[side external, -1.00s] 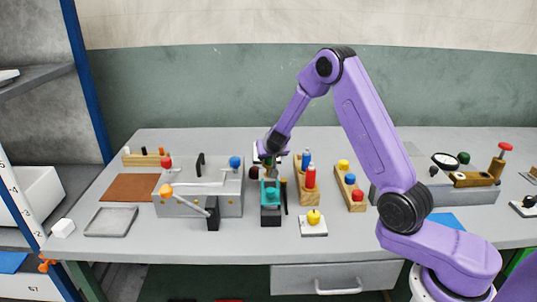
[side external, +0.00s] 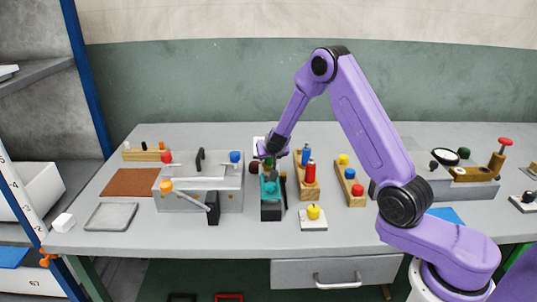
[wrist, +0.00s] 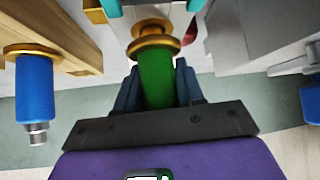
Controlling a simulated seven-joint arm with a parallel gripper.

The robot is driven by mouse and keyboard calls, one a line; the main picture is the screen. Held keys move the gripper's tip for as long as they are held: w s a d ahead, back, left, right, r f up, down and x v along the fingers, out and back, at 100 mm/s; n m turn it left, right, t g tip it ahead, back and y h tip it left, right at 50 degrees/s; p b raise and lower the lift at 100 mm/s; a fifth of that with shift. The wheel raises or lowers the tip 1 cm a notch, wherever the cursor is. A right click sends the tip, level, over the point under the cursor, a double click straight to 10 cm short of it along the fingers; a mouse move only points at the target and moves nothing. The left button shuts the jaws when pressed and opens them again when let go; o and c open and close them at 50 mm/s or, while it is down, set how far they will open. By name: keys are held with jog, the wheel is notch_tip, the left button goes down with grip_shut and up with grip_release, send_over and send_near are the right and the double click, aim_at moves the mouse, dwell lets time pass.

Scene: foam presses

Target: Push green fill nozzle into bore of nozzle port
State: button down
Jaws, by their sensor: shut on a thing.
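The green fill nozzle (wrist: 157,80) is a green cylinder with a brass flanged end, and it sits between the fingers of my gripper (wrist: 158,90). In the wrist view its brass end points toward a teal part at the top edge. In the side view my gripper (side external: 268,157) is shut on the nozzle, just above and behind the teal fixture (side external: 270,186) on its dark base. This fixture appears to be the nozzle port. Its bore is hidden, and I cannot tell whether the brass tip is touching or inside it.
A grey box press (side external: 230,198) with levers and knobs stands close on the left. A wooden rack (side external: 307,192) with blue and red nozzles stands close on the right. A yellow-knobbed piece (side external: 313,213) sits on a white plate in front.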

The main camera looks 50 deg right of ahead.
jog(key=shift+f, duration=0.35)
jog(key=c, duration=0.6)
grip_release()
jog(key=v, duration=1.7)
jog(key=shift+r, duration=0.15)
jog(key=shift+s+a, duration=0.1)
jog(key=shift+s, duration=0.05)
